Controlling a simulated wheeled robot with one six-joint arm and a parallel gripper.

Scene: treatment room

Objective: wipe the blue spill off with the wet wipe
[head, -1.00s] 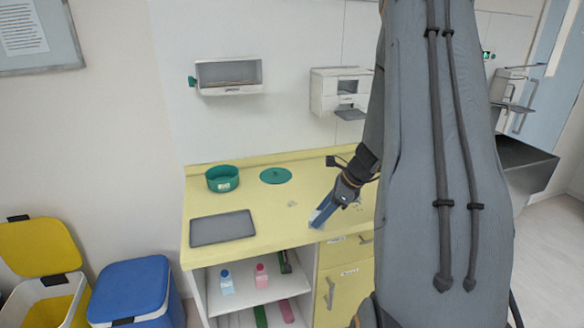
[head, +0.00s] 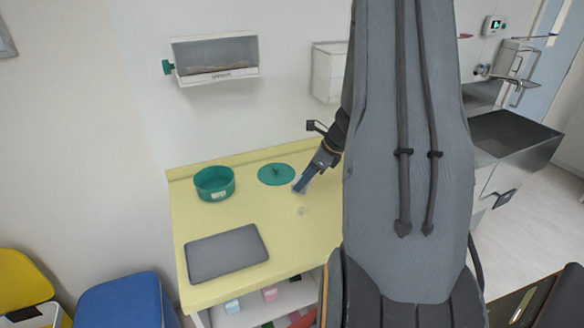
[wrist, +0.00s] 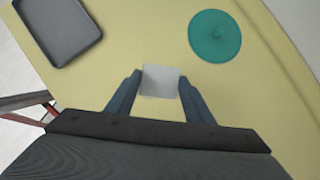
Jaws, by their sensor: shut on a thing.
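My gripper (head: 300,188) is over the yellow counter (head: 190,220), just below and right of the green lid. In the wrist view its two dark fingers are shut on a pale grey-white square wet wipe (wrist: 160,81), which spans between the fingertips. I cannot tell whether the wipe touches the counter. A small pale patch (head: 303,211) lies on the counter in front of the gripper; I cannot tell what it is. No blue spill shows clearly in either view; the wipe and arm hide part of the counter.
A flat green lid (head: 277,174) with a knob lies close to the gripper. A green pot (head: 214,183) and a grey tray (head: 226,254) stand left. A wall dispenser (head: 215,58) hangs above. The counter between tray and gripper is clear. A blue bin (head: 120,300) is at lower left.

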